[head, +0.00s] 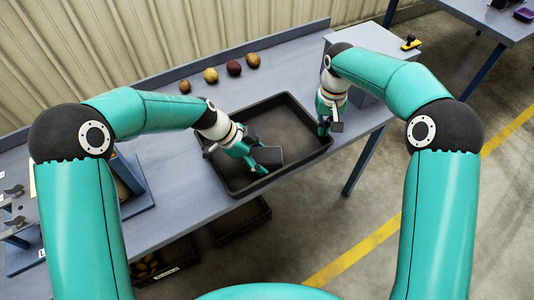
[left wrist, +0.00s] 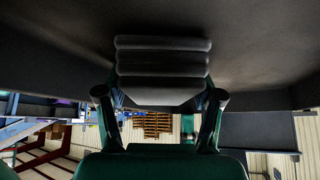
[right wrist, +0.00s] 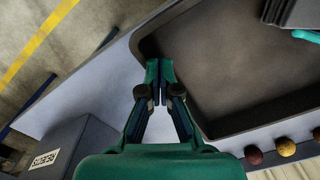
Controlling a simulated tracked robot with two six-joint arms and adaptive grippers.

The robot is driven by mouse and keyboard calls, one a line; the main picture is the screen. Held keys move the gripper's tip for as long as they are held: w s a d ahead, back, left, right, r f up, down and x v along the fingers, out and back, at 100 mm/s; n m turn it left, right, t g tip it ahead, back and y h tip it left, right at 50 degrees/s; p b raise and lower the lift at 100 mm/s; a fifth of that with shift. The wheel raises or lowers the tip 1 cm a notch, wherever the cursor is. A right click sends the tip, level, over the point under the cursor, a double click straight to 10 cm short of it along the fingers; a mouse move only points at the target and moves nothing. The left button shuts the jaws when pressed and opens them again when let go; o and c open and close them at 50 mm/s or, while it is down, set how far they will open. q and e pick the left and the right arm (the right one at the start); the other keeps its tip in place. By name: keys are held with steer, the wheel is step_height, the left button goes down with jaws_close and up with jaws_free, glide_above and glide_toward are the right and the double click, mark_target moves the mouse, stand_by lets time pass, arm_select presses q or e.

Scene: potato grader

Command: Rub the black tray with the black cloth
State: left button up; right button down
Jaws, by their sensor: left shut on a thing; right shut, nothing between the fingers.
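The black tray (head: 289,169) lies on the grey bench, with faint brownish patches on its floor. My left gripper (head: 251,156) is shut on the folded black cloth (head: 268,155) inside the tray, towards its left front part. In the left wrist view the cloth (left wrist: 162,68) shows as stacked folds between the fingers, close to the tray floor; I cannot tell whether it touches. My right gripper (head: 327,124) is shut and empty at the tray's right end. In the right wrist view its fingertips (right wrist: 160,72) are over or beside the tray's rim (right wrist: 150,45).
Several potatoes (head: 234,68) lie in a row on the bench behind the tray. A grey box (head: 375,42) with a yellow and black item (head: 410,43) on top stands at the right end. Crates (head: 165,268) sit below the bench. A fixture (head: 22,215) stands at the left.

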mark_target(281, 150)
arm_select(q)
steer(key=shift+s+a+f, duration=0.1)
steer(key=shift+s+a, duration=0.1)
steer(key=shift+a, duration=0.15)
steer(key=shift+d, duration=0.1)
steer(key=shift+w+d, duration=0.45)
steer(key=shift+d, duration=0.3)
steer(key=shift+w+d, duration=0.45)
steer(key=shift+d, duration=0.3)
steer(key=shift+r, duration=3.15)
